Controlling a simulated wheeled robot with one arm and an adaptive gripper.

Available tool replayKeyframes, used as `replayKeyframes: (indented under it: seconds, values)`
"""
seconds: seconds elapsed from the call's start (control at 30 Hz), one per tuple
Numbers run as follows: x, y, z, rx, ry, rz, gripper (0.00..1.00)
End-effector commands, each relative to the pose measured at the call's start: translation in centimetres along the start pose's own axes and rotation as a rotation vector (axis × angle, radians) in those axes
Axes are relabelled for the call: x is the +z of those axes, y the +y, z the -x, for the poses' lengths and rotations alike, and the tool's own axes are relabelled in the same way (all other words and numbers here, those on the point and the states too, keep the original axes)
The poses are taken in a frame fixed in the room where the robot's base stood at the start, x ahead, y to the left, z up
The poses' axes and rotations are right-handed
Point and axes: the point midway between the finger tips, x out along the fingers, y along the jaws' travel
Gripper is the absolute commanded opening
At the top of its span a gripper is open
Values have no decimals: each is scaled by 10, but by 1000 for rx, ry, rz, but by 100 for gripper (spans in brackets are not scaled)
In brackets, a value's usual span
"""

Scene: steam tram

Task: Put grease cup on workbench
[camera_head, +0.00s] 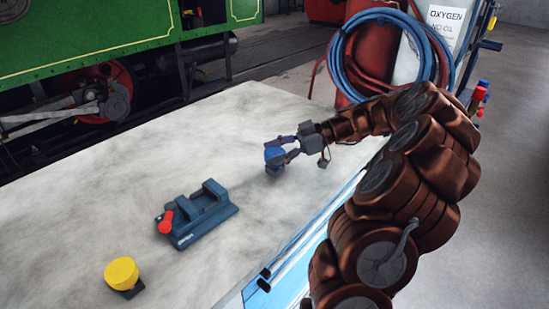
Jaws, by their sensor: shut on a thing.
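My gripper (287,148) reaches in from the right, over the right part of the pale workbench (130,180). It is shut on a small blue piece (273,155), which I take to be the grease cup. The cup has a darker grey lower end. That end is very close to the bench top, and I cannot tell whether it touches. The fingers hide part of the cup.
A dark blue vise (200,215) with a red knob stands mid-bench. A yellow round-topped piece (122,273) on a dark base sits front left. Coiled hoses (385,50) and gas cylinders stand behind my arm. A green tram (110,35) is behind the bench.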

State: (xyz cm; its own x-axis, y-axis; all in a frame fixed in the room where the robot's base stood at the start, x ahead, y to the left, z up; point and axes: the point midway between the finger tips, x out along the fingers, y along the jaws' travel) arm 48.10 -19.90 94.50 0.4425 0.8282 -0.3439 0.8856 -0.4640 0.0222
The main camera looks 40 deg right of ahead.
Motion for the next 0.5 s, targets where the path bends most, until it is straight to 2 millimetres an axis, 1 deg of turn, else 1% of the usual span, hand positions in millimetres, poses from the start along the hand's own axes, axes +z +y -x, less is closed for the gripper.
replayKeyframes:
  seconds: [0.1,0.37,0.5]
  values:
    - [1,9,2,3,-1,0,0]
    - [3,17,2,1,-2,0,0]
    - [15,17,-2,0,1,-3,0]
